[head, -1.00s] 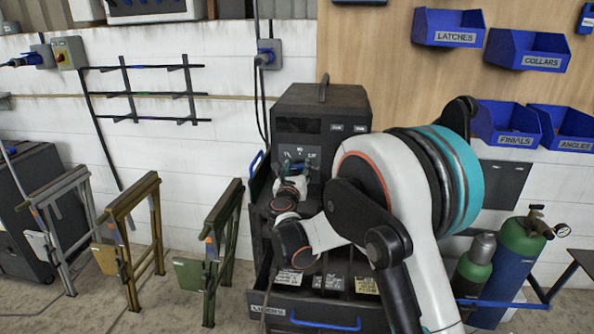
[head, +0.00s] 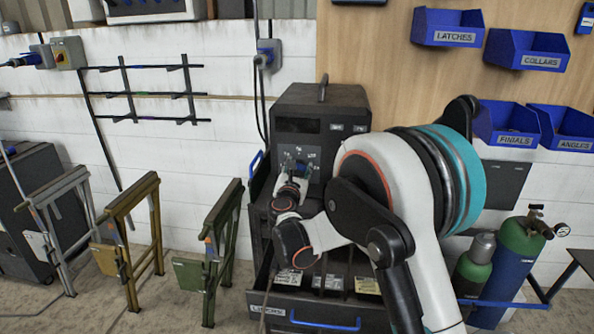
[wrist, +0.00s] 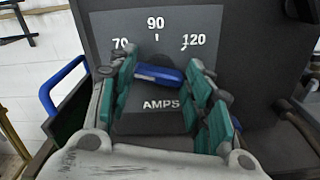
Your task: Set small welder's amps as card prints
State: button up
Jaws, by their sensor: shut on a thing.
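The small welder (head: 335,103) is a dark box with a top handle against the wall. In the wrist view its dial plate (wrist: 205,20) prints 70, 90 and 120 in an arc, with AMPS below. My gripper (wrist: 163,68) has its teal-padded fingers shut on the blue knob (wrist: 158,74), one on each side. The knob's bar lies nearly level in the picture; which mark it points to is unclear. In the head view my gripper (head: 294,166) is at the welder's front and mostly covers the knob. Pale cards (head: 367,285) sit low at the front; their print is unreadable.
A drawer with a blue handle (head: 325,322) is below the cards. A blue side handle (wrist: 62,90) stands left of the dial. Labelled blue bins (head: 525,50) hang upper right.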

jog(key=shift+d+f+m, duration=0.1)
jog(key=shift+m, duration=2.1)
jog(key=o, duration=1.1)
jog(key=shift+s, duration=0.1)
jog(key=s, duration=0.8)
jog(key=s+a, duration=0.1)
jog(key=s, duration=0.3)
jog(key=shift+w+d, duration=0.1)
